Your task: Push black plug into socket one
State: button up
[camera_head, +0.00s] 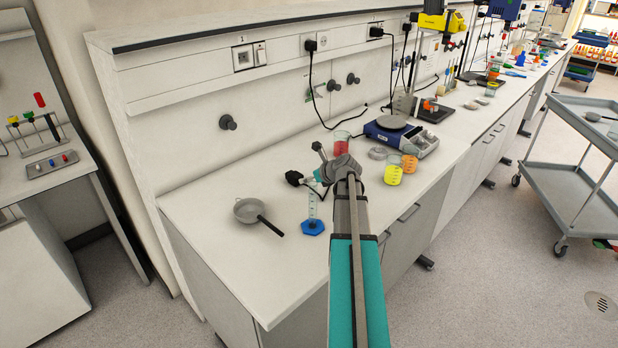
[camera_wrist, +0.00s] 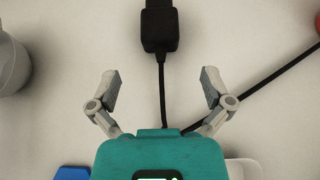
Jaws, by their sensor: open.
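A black plug (camera_head: 293,178) lies on the white bench top, left of my gripper (camera_head: 318,163) in the head view. In the wrist view the plug (camera_wrist: 160,28) is at the top centre, with its cable running down between the fingers. My gripper (camera_wrist: 159,78) is open and empty, its fingers spread either side of the cable, with the plug body beyond the fingertips. Socket one (camera_head: 242,58), marked 1, is on the wall panel above the bench at the left, and nothing is plugged into it. My arm hides part of the bench.
A grey pan (camera_head: 250,210) and a cylinder on a blue base (camera_head: 313,227) stand nearby. Beakers of red (camera_head: 341,144) and yellow (camera_head: 393,174) liquid stand to the right, near a blue scale (camera_head: 400,138). Another black plug (camera_head: 310,46) sits in the adjacent socket, its cable hanging down.

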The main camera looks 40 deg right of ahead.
aim_at(297, 175)
jog(key=shift+b+x, duration=2.35)
jog(key=shift+x, duration=2)
jog(key=c, duration=1.3)
jog(key=shift+r+p, duration=2.5)
jog(key=shift+p, duration=0.05)
jog(key=shift+c, duration=0.2)
jog(key=shift+s, duration=0.25)
